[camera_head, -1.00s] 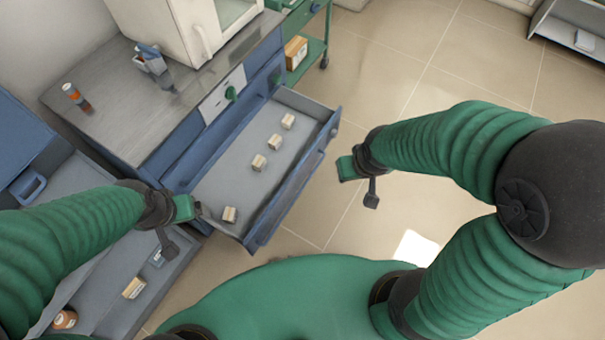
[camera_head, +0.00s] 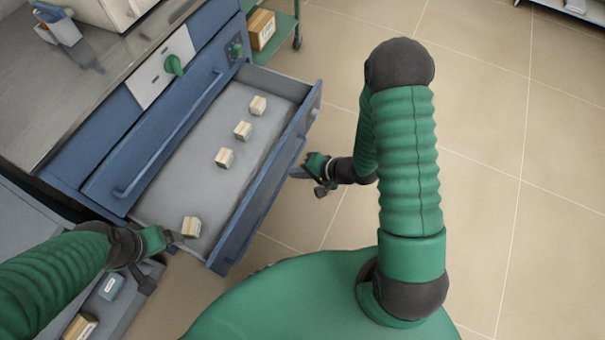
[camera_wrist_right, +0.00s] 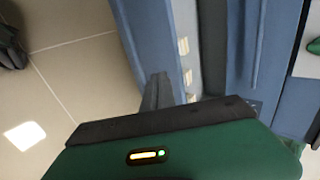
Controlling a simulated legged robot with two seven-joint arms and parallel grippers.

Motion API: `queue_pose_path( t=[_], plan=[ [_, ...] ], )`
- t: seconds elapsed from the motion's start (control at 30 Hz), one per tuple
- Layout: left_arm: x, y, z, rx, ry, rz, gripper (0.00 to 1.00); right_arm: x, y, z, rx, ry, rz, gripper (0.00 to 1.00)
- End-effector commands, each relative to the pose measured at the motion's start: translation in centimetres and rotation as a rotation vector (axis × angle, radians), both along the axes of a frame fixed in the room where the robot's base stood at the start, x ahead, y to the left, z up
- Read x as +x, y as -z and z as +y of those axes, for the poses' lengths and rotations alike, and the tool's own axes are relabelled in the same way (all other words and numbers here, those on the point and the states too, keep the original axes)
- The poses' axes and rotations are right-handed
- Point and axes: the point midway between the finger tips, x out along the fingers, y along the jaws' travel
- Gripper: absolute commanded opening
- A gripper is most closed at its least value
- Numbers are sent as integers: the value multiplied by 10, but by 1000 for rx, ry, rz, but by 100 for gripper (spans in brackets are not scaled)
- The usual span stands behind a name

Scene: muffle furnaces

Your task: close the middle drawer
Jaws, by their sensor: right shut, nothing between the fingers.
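The open drawer (camera_head: 262,200) of the blue cabinet is pulled well out, below a shut drawer front with a bar handle (camera_head: 165,150). Several small cartons (camera_head: 224,158) lie in it. My right gripper (camera_head: 300,172) is shut and empty, just outside the drawer's front panel near its far end. In the right wrist view, its dark fingers (camera_wrist_right: 158,92) point along the blue drawer front (camera_wrist_right: 148,35); I cannot tell if they touch it. My left gripper (camera_head: 172,238) is by the drawer's near left corner; its jaw state is unclear.
The cabinet's grey worktop (camera_head: 60,100) is at the upper left. A lower grey drawer (camera_head: 125,305) with boxes lies under my left arm. A green cart (camera_head: 283,25) with a carton (camera_head: 261,28) stands beyond the cabinet. The tiled floor (camera_head: 480,120) at right is clear.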

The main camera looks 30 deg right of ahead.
Motion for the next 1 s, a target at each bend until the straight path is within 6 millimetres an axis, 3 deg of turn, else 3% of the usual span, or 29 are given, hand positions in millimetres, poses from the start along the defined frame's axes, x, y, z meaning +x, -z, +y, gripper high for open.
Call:
queue_pose_path(
  t=[0.03,0.17,0.4,1.0],
  plan=[
    [0,12,0,0,1,0,84,6,14,5,-1,-5,-1,0],
    [0,26,-1,0,1,0,84,22,33,19,-2,-3,-1,0],
    [0,37,-1,0,1,0,84,50,27,40,-5,-1,-3,0],
    [0,32,-1,0,1,0,84,59,23,46,-3,-1,-1,0]
  ],
)
